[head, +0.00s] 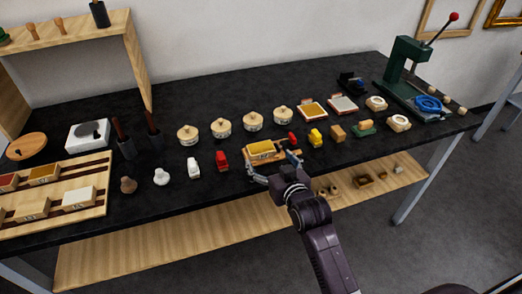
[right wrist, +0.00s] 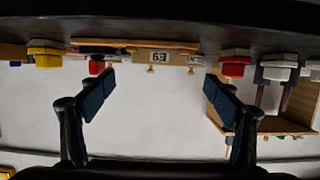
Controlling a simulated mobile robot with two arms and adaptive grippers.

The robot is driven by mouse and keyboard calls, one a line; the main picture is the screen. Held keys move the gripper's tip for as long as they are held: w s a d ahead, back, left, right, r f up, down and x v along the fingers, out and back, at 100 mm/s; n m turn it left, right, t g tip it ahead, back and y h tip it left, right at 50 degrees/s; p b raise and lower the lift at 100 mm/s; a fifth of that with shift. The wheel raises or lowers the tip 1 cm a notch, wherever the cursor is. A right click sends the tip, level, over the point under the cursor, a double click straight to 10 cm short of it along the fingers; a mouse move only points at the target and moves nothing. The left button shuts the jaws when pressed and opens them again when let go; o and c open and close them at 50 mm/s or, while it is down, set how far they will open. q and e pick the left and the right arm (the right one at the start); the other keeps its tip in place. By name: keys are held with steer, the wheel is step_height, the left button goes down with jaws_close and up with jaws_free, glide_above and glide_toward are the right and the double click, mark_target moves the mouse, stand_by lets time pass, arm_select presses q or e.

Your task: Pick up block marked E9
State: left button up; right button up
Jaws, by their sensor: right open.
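A block with a yellow top (head: 262,148) sits on a small wooden stand (head: 256,160) near the front edge of the black table, in the middle of the head view. In the right wrist view its label (right wrist: 158,56) shows upside down and seems to read E9. My right gripper (head: 273,167) is just in front of the block, with its fingers spread to either side. In the right wrist view the open right gripper (right wrist: 158,90) is empty, and the label is beyond the fingertips, between them. My left gripper is not in view.
Close by stand a red piece (head: 222,160) on the left, and a red piece (head: 292,138) and a yellow piece (head: 315,137) on the right. Several lidded pots (head: 221,127) stand behind. A wooden rack (head: 101,185) with labelled blocks lies left. A green press (head: 404,62) stands at the right.

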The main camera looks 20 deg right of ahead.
mark_target(261, 147)
steer(key=shift+p+x, duration=0.5)
steer(key=shift+x, duration=2.75)
steer(key=shift+d+r, duration=0.1)
steer(key=shift+c, duration=0.6)
steer(key=c, duration=1)
steer(key=shift+c, duration=0.8)
steer(key=shift+r, duration=0.1)
